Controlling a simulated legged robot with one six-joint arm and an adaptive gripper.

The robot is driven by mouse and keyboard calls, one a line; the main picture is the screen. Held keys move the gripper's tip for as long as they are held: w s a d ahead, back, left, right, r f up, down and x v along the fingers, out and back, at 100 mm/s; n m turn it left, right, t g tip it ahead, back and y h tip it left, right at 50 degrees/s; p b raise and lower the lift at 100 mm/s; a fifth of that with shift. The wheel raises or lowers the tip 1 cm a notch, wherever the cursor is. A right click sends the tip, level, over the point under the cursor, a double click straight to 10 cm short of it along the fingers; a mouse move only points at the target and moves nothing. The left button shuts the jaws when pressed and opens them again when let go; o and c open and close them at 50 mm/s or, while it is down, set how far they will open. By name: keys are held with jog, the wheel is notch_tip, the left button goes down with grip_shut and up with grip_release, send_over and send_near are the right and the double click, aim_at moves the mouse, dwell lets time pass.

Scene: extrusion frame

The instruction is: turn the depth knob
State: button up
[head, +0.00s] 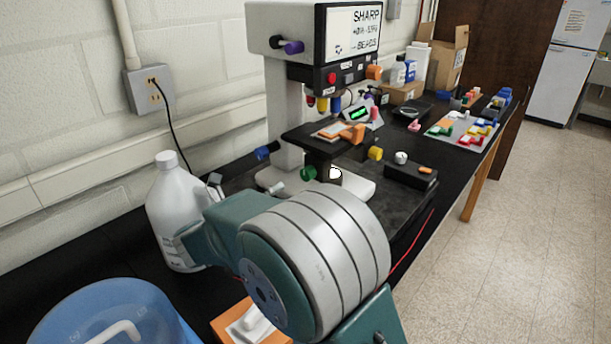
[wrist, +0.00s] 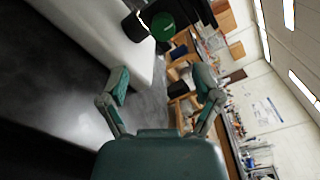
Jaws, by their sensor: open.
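A white and black machine (head: 285,120) stands on the dark bench and carries several coloured knobs. These include a purple knob (head: 292,47), an orange knob (head: 374,72), a blue knob (head: 263,152), a green knob (head: 308,173) and a yellow knob (head: 376,153). I cannot read which one is the depth knob. In the wrist view, a green round part (wrist: 163,26) shows at the top, beyond my fingertips. My gripper (wrist: 162,83) is open and empty, with its fingers apart and touching nothing. In the head view, my arm hides part of the machine's base.
A white jug (head: 178,215) stands left of my arm, and a blue tub (head: 115,315) is at the lower left. A black control box (head: 410,175) sits at the machine's right. Coloured blocks on a mat (head: 440,128) and cardboard boxes (head: 447,55) are farther back.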

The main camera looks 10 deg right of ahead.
aim_at(304, 177)
jog(key=x, duration=1.1)
jog(key=shift+s+d, duration=0.1)
jog(key=shift+s, duration=0.15)
jog(key=c, duration=1.1)
